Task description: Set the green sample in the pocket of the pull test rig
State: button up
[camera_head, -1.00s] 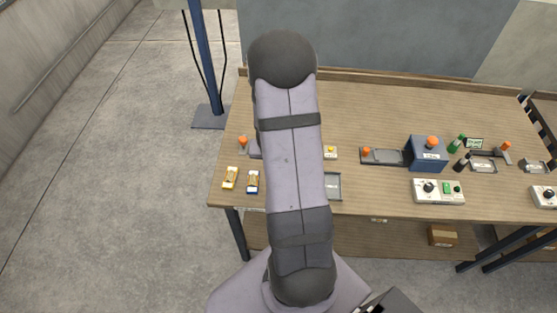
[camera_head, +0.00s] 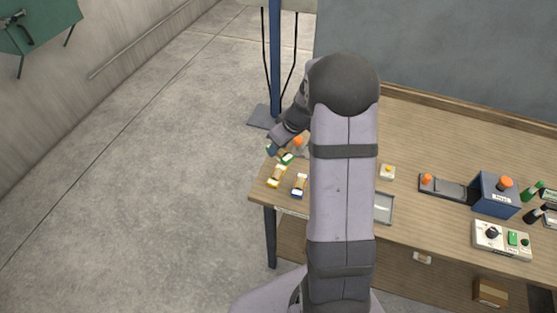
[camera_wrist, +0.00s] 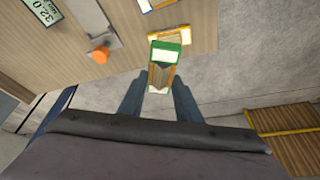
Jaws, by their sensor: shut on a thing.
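My gripper (camera_wrist: 160,92) is shut on the green sample (camera_wrist: 168,51), a small flat piece with a green and white end and a tan middle. In the head view, the green sample (camera_head: 287,158) is near the table's left edge, just behind the yellow sample. My arm hides much of the table middle. A grey metal fixture with an orange knob (camera_wrist: 100,54) stands beside the sample in the wrist view, near a numeric display (camera_wrist: 42,10). I cannot tell whether this fixture is the pull test rig; no pocket is clearly visible.
A yellow sample (camera_head: 277,176) and a blue sample (camera_head: 300,186) lie at the table's left front. A grey tray (camera_head: 384,208) lies right of my arm. A blue press (camera_head: 495,196) and a control box (camera_head: 501,240) stand farther right. Open floor lies left of the table.

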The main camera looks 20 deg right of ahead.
jog(key=w+d+f+n+y, duration=0.1)
jog(key=d+n, duration=0.1)
jog(key=d, duration=0.6)
jog(key=w+d+f+n+g+b, duration=0.1)
jog(key=d+f+n, duration=0.1)
jog(key=d, duration=0.6)
jog(key=shift+w+f+n+y, duration=0.15)
jog(key=shift+f+n+y, duration=0.2)
jog(key=shift+n, duration=0.25)
jog(key=shift+a+f+b, duration=0.1)
jog(key=shift+b, duration=0.2)
jog(key=shift+f+b, duration=0.45)
jog(key=shift+f, duration=1.15)
jog(key=shift+f+b, duration=0.95)
jog(key=shift+f, duration=0.05)
jog(key=shift+f+b, duration=0.7)
jog(key=shift+b, duration=0.35)
jog(key=o, duration=1.1)
